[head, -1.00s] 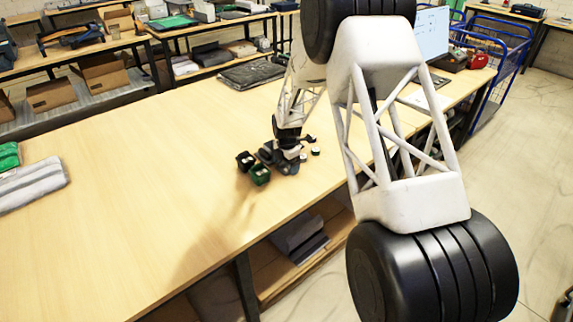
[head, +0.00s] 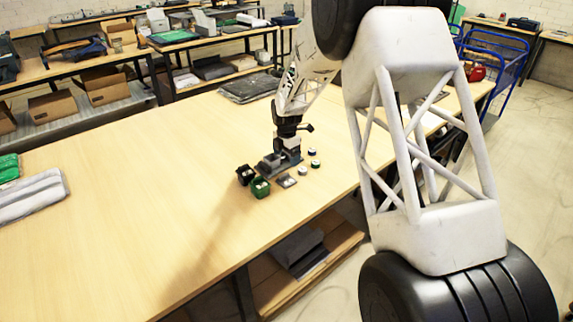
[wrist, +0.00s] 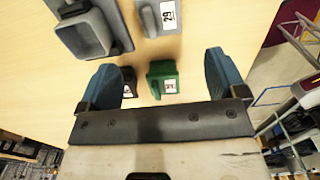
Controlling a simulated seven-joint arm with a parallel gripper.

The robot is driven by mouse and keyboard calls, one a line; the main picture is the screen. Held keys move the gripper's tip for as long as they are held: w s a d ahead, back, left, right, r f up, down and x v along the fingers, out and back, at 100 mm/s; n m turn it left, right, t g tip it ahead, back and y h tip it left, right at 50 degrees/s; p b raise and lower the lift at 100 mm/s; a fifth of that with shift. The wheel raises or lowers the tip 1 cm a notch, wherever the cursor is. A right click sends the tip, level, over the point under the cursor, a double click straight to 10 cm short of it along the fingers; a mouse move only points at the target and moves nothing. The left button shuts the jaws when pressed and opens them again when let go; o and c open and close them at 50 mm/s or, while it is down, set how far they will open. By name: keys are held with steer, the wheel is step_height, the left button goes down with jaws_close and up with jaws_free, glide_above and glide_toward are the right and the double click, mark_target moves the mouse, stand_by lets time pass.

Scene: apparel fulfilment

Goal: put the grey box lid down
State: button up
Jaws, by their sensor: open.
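The grey box lid (head: 287,181) lies flat on the table, right of the green box (head: 260,187). In the wrist view a grey piece with a raised grip and a label reading 29 (wrist: 152,14), which looks like this lid, is at the top edge, partly cut off. The open grey box (wrist: 88,34) sits on a darker base beside it. My gripper (wrist: 160,68) is open, with nothing held between its blue fingers. It is above the table, with the green box (wrist: 163,80) and the black box (wrist: 128,82) seen beyond the gap between its fingers.
A black box (head: 244,175) stands left of the green one. Folded grey cloth (head: 30,197) lies at the far left.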

steer(key=shift+r, duration=0.85)
steer(key=s+d+r+m+t, duration=0.1)
steer(key=s+d+r+m, duration=0.65)
steer(key=s+r, duration=0.4)
steer(key=s+d+r+m, duration=0.6)
steer(key=s+d+r, duration=0.35)
steer(key=s, duration=0.25)
steer(key=s+d+m, duration=0.3)
steer(key=s+m, duration=0.1)
steer(key=s, duration=0.6)
steer(key=s+d+r+m+t, duration=0.1)
steer(key=s+d+m, duration=0.2)
steer(key=s, duration=0.8)
steer(key=s+d+m, duration=0.3)
steer(key=s+m, duration=0.3)
steer(key=s, duration=0.4)
steer(key=shift+s+r+m+t, duration=0.3)
steer(key=shift+r+m, duration=0.05)
